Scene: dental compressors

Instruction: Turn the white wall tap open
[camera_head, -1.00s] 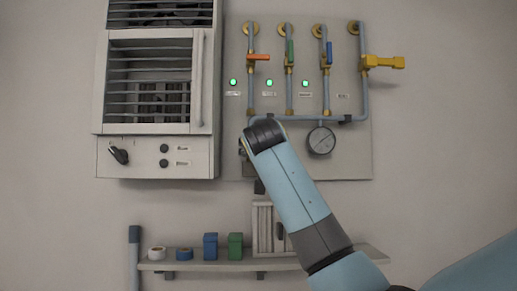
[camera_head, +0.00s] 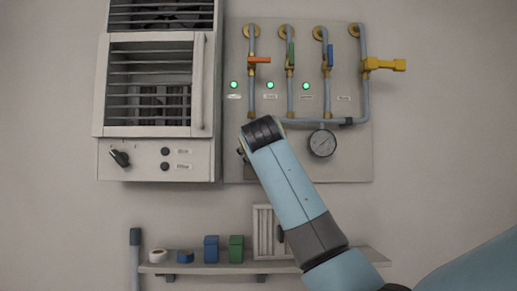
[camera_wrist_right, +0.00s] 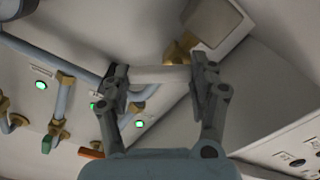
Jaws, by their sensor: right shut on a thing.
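The white tap's handle (camera_wrist_right: 162,75) shows in the right wrist view as a pale bar lying across between my fingers. My right gripper (camera_wrist_right: 160,77) is shut on it, with one dark finger at each end. A brass fitting (camera_wrist_right: 180,50) is just behind the handle. In the head view my right arm covers the tap and the gripper at the lower left of the pipe panel (camera_head: 350,160). My left gripper is in neither view.
Above are pipes with an orange handle (camera_head: 259,60), a green handle (camera_head: 291,54), a blue handle (camera_head: 330,54) and a yellow handle (camera_head: 385,65). A gauge (camera_head: 322,143) is right of my arm. A louvred cabinet (camera_head: 157,160) stands left; a shelf (camera_head: 215,268) is below.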

